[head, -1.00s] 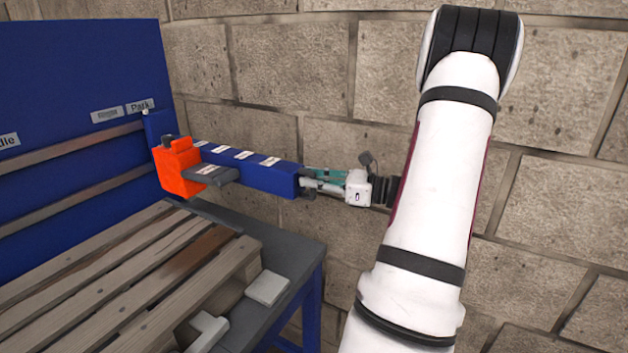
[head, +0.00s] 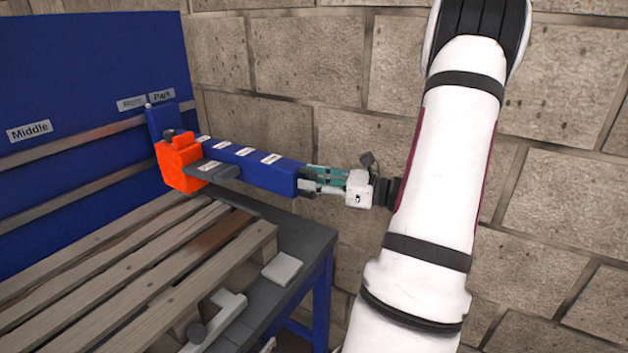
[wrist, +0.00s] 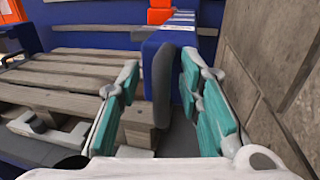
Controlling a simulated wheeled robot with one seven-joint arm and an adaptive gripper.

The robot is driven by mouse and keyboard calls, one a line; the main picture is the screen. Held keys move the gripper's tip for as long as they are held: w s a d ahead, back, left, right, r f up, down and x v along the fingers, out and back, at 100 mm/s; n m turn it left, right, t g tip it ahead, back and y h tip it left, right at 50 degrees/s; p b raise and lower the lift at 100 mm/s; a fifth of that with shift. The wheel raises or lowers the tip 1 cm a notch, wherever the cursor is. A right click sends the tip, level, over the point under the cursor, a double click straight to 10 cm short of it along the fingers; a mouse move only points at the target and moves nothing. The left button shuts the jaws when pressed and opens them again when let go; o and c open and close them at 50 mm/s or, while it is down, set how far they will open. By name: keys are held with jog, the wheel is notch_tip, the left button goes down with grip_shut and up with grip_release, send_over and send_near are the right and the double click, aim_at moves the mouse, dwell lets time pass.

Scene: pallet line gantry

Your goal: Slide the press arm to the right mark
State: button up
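The press arm (head: 250,163) is a blue beam with several small labels, an orange block (head: 176,165) and a dark grey plate. Its carriage (head: 165,120) meets the blue back panel below the Park label (head: 162,95), just right of the Right label (head: 131,103). My gripper (head: 306,181) is at the beam's near end. In the wrist view its teal-padded fingers straddle the beam end (wrist: 183,75) and a dark grey plate. The right finger is close against the beam; I cannot tell if it touches. The left finger stands clear, with a gap.
A Middle label (head: 29,131) is farther left on the panel (head: 90,60). A wooden pallet (head: 110,265) lies on the bench under the press arm. A grey pad (head: 282,269) is on the bench (head: 307,238). A stone wall (head: 560,180) is close on the right.

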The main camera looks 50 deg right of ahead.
jog(key=shift+s, duration=0.1)
jog(key=v, duration=1.2)
jog(key=w+a+r+n+g+y+p, duration=0.15)
jog(key=w+a+r+n+g, duration=0.35)
jog(key=a, duration=0.6)
jog(key=w+a+n+g+y, duration=0.25)
jog(key=a+n+g, duration=0.4)
jog(key=a, duration=0.45)
jog(key=s+a+r+n+g+h+p, duration=0.1)
jog(key=s+a+r+n+h, duration=0.1)
jog(key=s+a+n+h, duration=0.2)
jog(key=s+a+r+n+h+p, duration=0.1)
jog(key=s+a+r+n+h, duration=0.2)
jog(key=a+n, duration=0.8)
jog(key=s+n+h, duration=0.2)
jog(key=s+n, duration=0.1)
jog(key=n, duration=0.3)
jog(key=shift+g, duration=0.35)
